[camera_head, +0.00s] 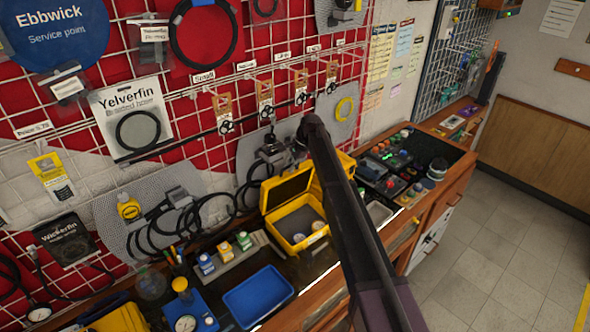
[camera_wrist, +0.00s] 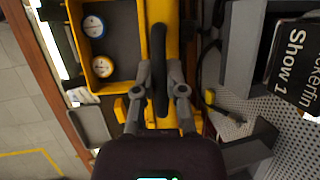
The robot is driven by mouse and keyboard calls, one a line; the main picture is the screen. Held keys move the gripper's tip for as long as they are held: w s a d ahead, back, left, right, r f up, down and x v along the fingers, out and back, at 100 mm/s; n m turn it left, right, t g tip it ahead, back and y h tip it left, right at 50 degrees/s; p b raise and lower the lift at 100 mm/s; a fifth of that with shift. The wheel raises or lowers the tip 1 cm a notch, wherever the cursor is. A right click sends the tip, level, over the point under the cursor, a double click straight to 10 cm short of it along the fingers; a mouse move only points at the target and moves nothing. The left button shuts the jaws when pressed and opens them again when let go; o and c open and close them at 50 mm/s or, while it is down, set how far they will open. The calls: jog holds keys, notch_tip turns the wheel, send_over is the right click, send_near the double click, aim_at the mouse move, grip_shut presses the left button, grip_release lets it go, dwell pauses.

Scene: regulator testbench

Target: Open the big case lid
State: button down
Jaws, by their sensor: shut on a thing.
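The big yellow case (camera_head: 292,243) stands on the bench in the head view, with its lid (camera_head: 287,190) raised at the back and its dark inside showing. Two round gauges lie in it; they also show in the wrist view, one blue-rimmed (camera_wrist: 94,27) and one yellow-rimmed (camera_wrist: 102,66). My gripper (camera_wrist: 162,92) is at the lid's edge, with its fingers closed on the black handle (camera_wrist: 160,45). In the head view my arm passes in front of the case's right side and hides part of it.
A blue tray (camera_head: 258,297) and small bottles stand left of the case. Cables and grey mesh panels hang behind it on the red wall grid. A second yellow case (camera_head: 118,319) shows at the lower left. Free floor (camera_head: 500,240) lies to the right.

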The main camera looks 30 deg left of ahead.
jog(key=shift+w+a, duration=0.1)
jog(key=shift+a, duration=0.05)
jog(key=c, duration=0.7)
grip_release()
jog(key=shift+d, duration=0.2)
